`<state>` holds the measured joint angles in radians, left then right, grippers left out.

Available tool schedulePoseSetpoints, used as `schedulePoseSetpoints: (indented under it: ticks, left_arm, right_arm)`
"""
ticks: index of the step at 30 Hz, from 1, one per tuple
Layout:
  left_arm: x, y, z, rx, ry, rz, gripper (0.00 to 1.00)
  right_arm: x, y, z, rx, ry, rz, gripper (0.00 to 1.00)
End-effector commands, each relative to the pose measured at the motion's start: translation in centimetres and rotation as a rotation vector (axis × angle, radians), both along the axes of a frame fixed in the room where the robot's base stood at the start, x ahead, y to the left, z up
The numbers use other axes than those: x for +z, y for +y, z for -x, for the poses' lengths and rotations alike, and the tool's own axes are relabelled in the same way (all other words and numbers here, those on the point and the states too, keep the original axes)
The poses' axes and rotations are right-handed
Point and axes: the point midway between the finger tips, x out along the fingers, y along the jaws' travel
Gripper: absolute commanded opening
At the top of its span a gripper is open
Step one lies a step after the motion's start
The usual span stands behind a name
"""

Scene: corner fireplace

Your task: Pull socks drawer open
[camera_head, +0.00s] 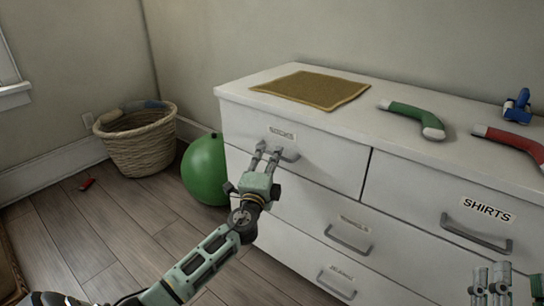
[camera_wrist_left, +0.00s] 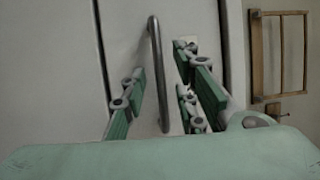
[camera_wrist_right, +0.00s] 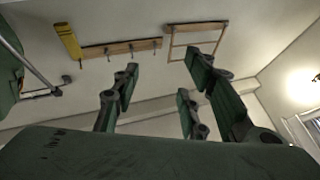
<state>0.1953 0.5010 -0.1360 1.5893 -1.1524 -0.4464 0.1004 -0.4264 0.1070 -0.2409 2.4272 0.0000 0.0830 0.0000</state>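The socks drawer (camera_head: 325,160) is the top left drawer of a white dresser, with a label reading SOCKS (camera_head: 281,133). Its front looks flush with the dresser. Its grey bar handle (camera_head: 291,155) is partly hidden by my left gripper (camera_head: 267,150). In the left wrist view the handle (camera_wrist_left: 158,75) stands between the spread fingers of my left gripper (camera_wrist_left: 165,90), with gaps visible on both sides. My right gripper (camera_head: 490,280) is low at the right, in front of the dresser. In the right wrist view (camera_wrist_right: 160,95) its fingers are apart and empty.
A brown mat (camera_head: 312,89), a green sock (camera_head: 412,119), a red sock (camera_head: 510,143) and a blue toy (camera_head: 517,106) lie on the dresser top. A green ball (camera_head: 204,170) and a wicker basket (camera_head: 138,143) stand left of the dresser. A small red object (camera_head: 87,184) lies on the floor.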

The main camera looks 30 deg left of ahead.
Motion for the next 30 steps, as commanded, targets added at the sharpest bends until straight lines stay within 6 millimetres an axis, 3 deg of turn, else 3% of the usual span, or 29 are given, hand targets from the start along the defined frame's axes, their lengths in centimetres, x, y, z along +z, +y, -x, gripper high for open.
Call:
schedulePoseSetpoints:
  ticks: [6,15,24,30]
  left_arm:
    - [0.3,0.7,-2.1,-0.001,0.001,0.001,0.27]
    - [0.3,0.7,-2.3,-0.001,0.002,0.001,0.27]
    - [0.3,0.7,-2.3,-0.001,0.002,0.001,0.01]
    - [0.2,0.7,-2.3,-0.002,0.002,0.003,0.0]
  right_arm:
    - [1.1,0.0,0.7,0.004,-0.068,-0.02,0.4]
    - [1.3,0.0,0.8,0.004,-0.079,-0.023,0.4]
    - [1.3,0.0,0.8,0.004,-0.077,-0.023,0.4]
    - [1.3,0.0,0.8,0.004,-0.077,-0.023,0.4]
